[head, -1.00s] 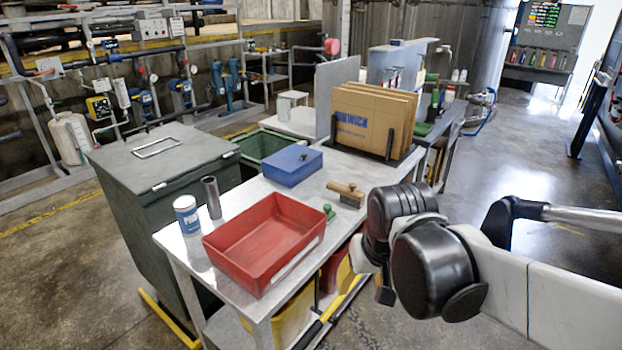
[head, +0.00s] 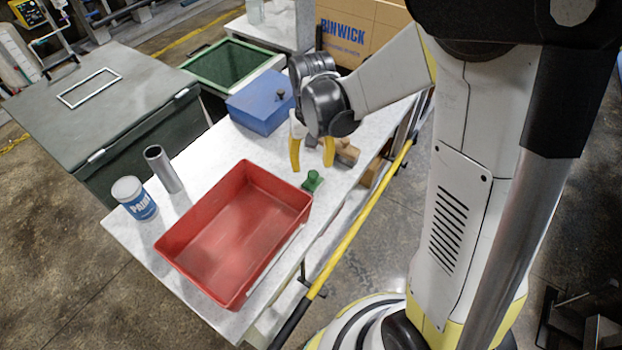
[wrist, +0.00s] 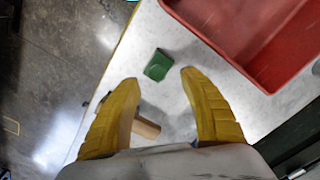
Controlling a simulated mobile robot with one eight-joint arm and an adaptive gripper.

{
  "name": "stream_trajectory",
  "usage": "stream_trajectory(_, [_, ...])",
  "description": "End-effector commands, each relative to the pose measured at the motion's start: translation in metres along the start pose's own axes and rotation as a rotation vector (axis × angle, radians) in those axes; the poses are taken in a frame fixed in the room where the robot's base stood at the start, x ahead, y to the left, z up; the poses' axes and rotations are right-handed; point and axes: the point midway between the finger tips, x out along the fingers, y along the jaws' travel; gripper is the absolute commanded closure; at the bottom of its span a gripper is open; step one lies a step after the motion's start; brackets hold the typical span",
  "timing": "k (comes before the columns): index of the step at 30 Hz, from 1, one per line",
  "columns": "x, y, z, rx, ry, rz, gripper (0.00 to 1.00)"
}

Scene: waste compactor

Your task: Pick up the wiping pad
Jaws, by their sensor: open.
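A small green pad (head: 312,181), which I take for the wiping pad, lies on the white table just right of the red tray (head: 185,262). It also shows in the wrist view as a green block (wrist: 158,65), past my fingertips and roughly between their lines. My gripper (head: 312,167) has yellow fingers spread apart, with nothing between them. It hangs over the table, behind the pad in the head view. In the wrist view my gripper (wrist: 158,77) is open too; its height over the table is hard to tell.
A wooden-handled item (head: 347,152) lies beside my gripper, partly hidden. A blue box (head: 258,103), a metal tube (head: 164,170) and a paint can (head: 134,198) stand on the table. The cardboard (head: 345,30) is behind. The table's right edge is near the pad.

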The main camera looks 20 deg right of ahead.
Motion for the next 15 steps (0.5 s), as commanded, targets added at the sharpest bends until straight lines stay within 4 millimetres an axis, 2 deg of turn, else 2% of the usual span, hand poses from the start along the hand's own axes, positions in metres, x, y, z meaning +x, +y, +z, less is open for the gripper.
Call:
stream_trajectory(5, [0.012, 0.001, -0.001, 0.000, 0.001, 0.000, 0.48])
stream_trajectory(12, [0.049, 0.004, -0.001, 0.000, 0.001, 0.000, 0.48])
stream_trajectory(15, [0.058, 0.004, -0.001, 0.000, 0.001, 0.000, 0.48])
